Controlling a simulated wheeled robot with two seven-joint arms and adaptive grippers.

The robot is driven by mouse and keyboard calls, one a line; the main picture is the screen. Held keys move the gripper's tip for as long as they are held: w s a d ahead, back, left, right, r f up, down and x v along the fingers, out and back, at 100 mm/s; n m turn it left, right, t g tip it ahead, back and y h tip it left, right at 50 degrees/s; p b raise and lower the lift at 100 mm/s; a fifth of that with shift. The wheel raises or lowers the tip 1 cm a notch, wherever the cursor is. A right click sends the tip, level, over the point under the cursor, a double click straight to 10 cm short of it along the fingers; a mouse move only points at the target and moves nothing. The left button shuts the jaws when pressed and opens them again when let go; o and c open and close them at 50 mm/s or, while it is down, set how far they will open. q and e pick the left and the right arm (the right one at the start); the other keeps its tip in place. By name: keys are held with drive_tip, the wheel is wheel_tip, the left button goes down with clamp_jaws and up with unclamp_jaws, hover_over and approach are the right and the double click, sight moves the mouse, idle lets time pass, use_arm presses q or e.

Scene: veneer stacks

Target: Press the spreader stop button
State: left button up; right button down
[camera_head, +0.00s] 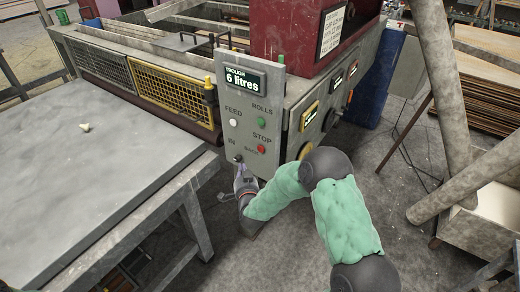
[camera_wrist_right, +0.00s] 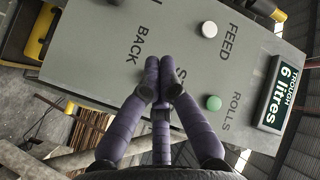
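The grey control panel (camera_head: 247,120) stands at the machine's corner. Its red button (camera_head: 261,148) sits by the STOP label, below the green button (camera_head: 261,121) marked ROLLS. My right gripper (camera_head: 243,178) is low at the panel's bottom edge, below and left of the red button. In the right wrist view the fingers of that gripper (camera_wrist_right: 166,70) are together at the tips, pointing at the panel (camera_wrist_right: 110,45), with nothing seen between them. They cover most of the STOP label, and the red button is hidden there. Contact with the panel cannot be told. My left gripper is out of view.
A white button (camera_head: 233,122) marked FEED is on the panel's left side, under the trough display (camera_head: 244,79). A grey table (camera_head: 85,180) fills the left. A yellow mesh guard (camera_head: 172,92) is behind. Grey pipes (camera_head: 445,80) stand at right. Floor is open around my arm.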

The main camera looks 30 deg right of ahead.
sight(260, 149)
drive_tip(key=shift+d, duration=0.1)
drive_tip(key=w+d+b, duration=0.1)
drive_tip(key=w+d, duration=0.2)
drive_tip(key=d, duration=0.5)
drive_tip(key=shift+w, duration=0.2)
idle(0.3)
drive_tip(key=shift+b, duration=0.35)
idle(1.0)
drive_tip(key=shift+w+d+f+b, duration=0.1)
drive_tip(key=shift+w+d+b, duration=0.05)
drive_tip(key=shift+d+b, duration=0.2)
